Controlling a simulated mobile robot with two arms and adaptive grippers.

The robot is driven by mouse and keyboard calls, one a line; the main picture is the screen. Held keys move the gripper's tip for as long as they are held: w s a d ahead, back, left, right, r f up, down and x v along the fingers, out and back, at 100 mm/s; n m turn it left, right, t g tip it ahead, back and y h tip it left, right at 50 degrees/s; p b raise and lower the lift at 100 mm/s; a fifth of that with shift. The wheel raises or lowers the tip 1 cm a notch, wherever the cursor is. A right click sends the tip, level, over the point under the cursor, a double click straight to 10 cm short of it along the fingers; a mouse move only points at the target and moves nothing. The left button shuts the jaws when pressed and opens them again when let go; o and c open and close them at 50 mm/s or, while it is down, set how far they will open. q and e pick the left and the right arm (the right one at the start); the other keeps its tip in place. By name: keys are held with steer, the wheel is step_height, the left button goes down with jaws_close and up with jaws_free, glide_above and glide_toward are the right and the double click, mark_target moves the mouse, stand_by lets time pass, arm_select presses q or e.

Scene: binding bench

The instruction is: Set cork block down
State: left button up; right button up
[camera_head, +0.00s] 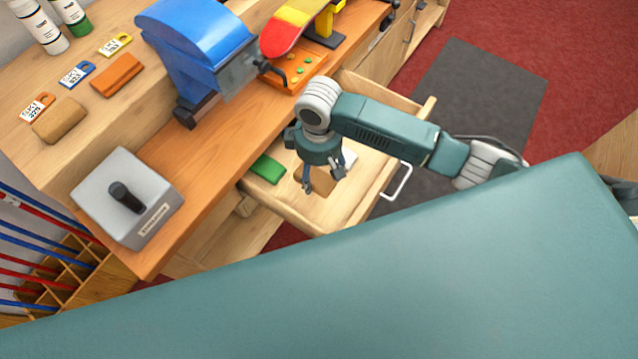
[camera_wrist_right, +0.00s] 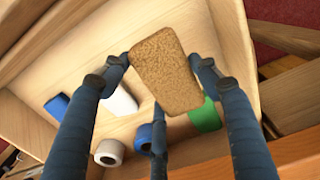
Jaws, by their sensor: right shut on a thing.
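The cork block (camera_wrist_right: 166,72) is a speckled brown block with rounded corners, large in the right wrist view. My right gripper (camera_head: 325,183) is shut on it, with fingers on both sides of the block. It hangs over the open wooden drawer (camera_head: 296,210). In the head view the block (camera_head: 322,182) is small and partly hidden by the fingers. I cannot tell whether it touches the drawer floor. My left gripper is not in view.
The drawer holds a green block (camera_head: 268,169), a white piece (camera_wrist_right: 120,101), a blue piece (camera_wrist_right: 57,106) and rolls (camera_wrist_right: 109,152). On the bench are a tan block (camera_head: 60,121), an orange block (camera_head: 117,75), a grey box (camera_head: 127,197) and a blue machine (camera_head: 195,45).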

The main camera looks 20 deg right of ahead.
mark_target(319, 173)
step_height(319, 173, down, 4)
steer(key=shift+r, duration=0.2)
step_height(319, 173, down, 4)
steer(key=shift+f, duration=0.15)
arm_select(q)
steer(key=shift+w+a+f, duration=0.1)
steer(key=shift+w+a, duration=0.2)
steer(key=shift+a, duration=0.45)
arm_select(e)
steer(key=o, duration=1.1)
steer(key=shift+f, duration=0.1)
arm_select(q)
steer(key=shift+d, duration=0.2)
arm_select(e)
step_height(319, 173, up, 12)
steer(key=shift+r, duration=0.15)
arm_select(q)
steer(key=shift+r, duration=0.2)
